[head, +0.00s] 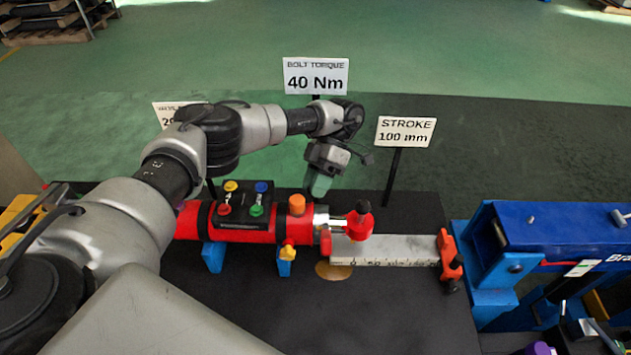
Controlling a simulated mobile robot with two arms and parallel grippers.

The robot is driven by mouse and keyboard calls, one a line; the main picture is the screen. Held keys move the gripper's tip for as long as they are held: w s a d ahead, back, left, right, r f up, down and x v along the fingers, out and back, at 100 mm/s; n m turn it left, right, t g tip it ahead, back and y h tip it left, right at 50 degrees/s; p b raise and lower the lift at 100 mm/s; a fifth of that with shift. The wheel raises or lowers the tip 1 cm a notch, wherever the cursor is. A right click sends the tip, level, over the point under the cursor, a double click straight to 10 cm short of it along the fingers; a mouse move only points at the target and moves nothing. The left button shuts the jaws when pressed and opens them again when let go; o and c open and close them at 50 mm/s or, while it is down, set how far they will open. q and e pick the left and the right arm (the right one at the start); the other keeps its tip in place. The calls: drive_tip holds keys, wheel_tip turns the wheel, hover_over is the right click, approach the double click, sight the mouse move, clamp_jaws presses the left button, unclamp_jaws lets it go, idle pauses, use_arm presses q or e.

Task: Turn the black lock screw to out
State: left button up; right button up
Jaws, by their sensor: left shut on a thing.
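My left gripper (321,183) hangs above the right end of a red cylinder (255,236), fingers pointing down. It is shut on a small grey-green piece at its tips; I cannot tell what this piece is. A black knob (363,206) stands on the red block (358,224) at the rod end, right of the gripper and apart from it. Another black screw (453,286) shows at the foot of the orange clamp (448,256) on the white scale (390,250). I cannot tell which is the lock screw. My right gripper is not in view.
An orange knob (297,204) and a black box with several coloured buttons (243,192) top the cylinder. Signs stand behind, "40 Nm" (316,78) and "100 mm" (404,132). A blue crane frame (545,240) stands at the right. The front of the black table (370,325) is clear.

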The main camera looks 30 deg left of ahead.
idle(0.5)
use_arm(q)
drive_tip(key=o, duration=0.9)
